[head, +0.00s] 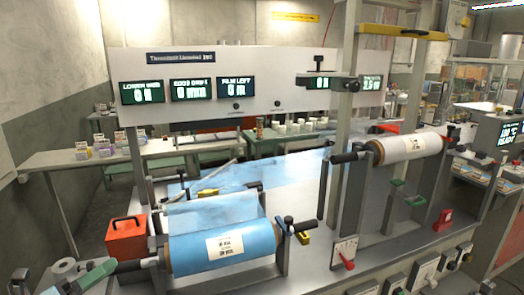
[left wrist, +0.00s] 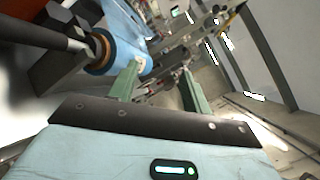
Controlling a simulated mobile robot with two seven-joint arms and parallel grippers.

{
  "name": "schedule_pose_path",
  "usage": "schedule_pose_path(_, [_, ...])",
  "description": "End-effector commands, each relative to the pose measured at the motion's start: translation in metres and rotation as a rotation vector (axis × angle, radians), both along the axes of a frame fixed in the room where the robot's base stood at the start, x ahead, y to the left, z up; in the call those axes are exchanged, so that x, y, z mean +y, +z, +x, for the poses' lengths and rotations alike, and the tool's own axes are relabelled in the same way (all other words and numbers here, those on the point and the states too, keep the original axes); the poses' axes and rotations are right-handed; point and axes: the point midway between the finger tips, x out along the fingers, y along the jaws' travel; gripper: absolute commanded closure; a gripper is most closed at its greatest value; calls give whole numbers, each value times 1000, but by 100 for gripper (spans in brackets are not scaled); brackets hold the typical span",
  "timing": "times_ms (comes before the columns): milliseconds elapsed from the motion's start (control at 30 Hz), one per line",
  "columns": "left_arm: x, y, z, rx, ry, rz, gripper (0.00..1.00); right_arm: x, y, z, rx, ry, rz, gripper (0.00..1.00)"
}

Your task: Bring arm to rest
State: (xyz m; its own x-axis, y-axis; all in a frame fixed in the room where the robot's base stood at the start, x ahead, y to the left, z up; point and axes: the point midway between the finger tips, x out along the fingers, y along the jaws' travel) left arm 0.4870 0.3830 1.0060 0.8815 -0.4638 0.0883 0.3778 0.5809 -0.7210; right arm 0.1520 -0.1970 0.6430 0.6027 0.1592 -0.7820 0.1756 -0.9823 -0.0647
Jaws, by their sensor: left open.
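My left gripper (head: 97,274) is low at the left edge of the head view, left of the blue film roll (head: 190,255) and apart from it. Its green fingers stand apart with nothing between them in the left wrist view (left wrist: 161,70). The blue roll with its orange core end (left wrist: 101,48) shows beyond the fingers there. In the head view the roll lies on its holder with a white label facing me. My right gripper is in neither view.
An orange-red box (head: 126,237) with a black handle stands left of the roll. Blue film (head: 275,175) lies across the bench behind it. A white roll (head: 410,146) sits on posts at the right. A display panel (head: 270,90) stands at the back.

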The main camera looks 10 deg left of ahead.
Motion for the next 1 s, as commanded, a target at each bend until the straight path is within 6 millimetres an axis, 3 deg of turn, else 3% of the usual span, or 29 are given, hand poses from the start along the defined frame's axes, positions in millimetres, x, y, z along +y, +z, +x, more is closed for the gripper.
schedule_pose_path(167, [-17,-65,-33,224,98,-483,52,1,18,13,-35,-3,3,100])
schedule_pose_path(267, [-30,-116,-65,396,207,-813,52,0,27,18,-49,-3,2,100])
schedule_pose_path(400, [-55,-184,-119,631,389,-1221,52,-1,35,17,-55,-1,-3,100])
schedule_pose_path(600, [-109,-259,-207,928,668,-1676,52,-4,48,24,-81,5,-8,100])
schedule_pose_path(800, [-160,-293,-275,1127,881,-1951,52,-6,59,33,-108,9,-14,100])
schedule_pose_path(1000, [-180,-303,-299,1198,960,-2040,52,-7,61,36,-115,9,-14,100])
